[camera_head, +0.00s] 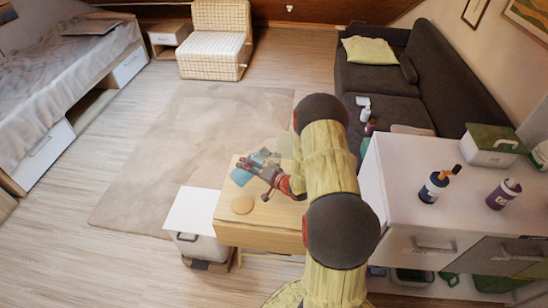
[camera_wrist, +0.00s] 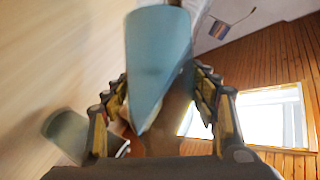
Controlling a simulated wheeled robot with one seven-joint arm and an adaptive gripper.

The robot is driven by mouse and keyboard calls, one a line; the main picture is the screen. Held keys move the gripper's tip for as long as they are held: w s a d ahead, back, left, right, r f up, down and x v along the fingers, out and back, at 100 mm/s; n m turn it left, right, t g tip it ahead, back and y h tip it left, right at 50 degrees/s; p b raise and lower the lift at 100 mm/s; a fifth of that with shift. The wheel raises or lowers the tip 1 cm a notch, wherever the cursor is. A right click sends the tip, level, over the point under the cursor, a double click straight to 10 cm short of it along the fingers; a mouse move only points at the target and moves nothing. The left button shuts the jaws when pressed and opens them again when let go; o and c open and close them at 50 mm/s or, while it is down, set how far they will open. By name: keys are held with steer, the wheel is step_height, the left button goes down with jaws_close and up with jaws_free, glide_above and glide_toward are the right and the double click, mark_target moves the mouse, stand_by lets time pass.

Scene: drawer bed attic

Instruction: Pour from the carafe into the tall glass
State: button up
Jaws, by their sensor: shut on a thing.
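My gripper (camera_wrist: 160,88) is shut on a blue-grey, see-through vessel, which I take to be the carafe (camera_wrist: 158,45). It fills the middle of the wrist view between the two fingers, and the picture is strongly tilted. A smaller grey-green cylinder, likely the tall glass (camera_wrist: 68,132), shows at the lower left of the wrist view, apart from the held vessel. In the head view my gripper (camera_head: 264,171) is over the small wooden table (camera_head: 258,232), with bluish glass (camera_head: 240,177) by its tips. Which glass piece is which there is unclear, and no liquid can be made out.
A white cabinet (camera_head: 405,175) with bottles is on the right, and a dark sofa (camera_head: 385,75) behind. The rug (camera_head: 180,150) is clear.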

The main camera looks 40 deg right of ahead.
steer(key=shift+r, duration=0.25)
steer(key=shift+a+m+t+y, duration=0.25)
steer(key=shift+m+y, duration=0.25)
steer(key=shift+m, duration=0.3)
stand_by(0.8)
steer(key=shift+d+r+m+t+p, duration=0.15)
steer(key=shift+d+r+m+p, duration=0.05)
steer(key=shift+r+m+p, duration=0.2)
steer(key=shift+d+r+m+t+p, duration=0.1)
steer(key=shift+d+r+m+p, duration=0.1)
steer(key=shift+r+m+p, duration=0.25)
stand_by(1.4)
steer(key=shift+d+r+m+y+p, duration=0.1)
steer(key=shift+r+m+y+p, duration=0.15)
steer(key=shift+r+y+p, duration=0.25)
stand_by(2.9)
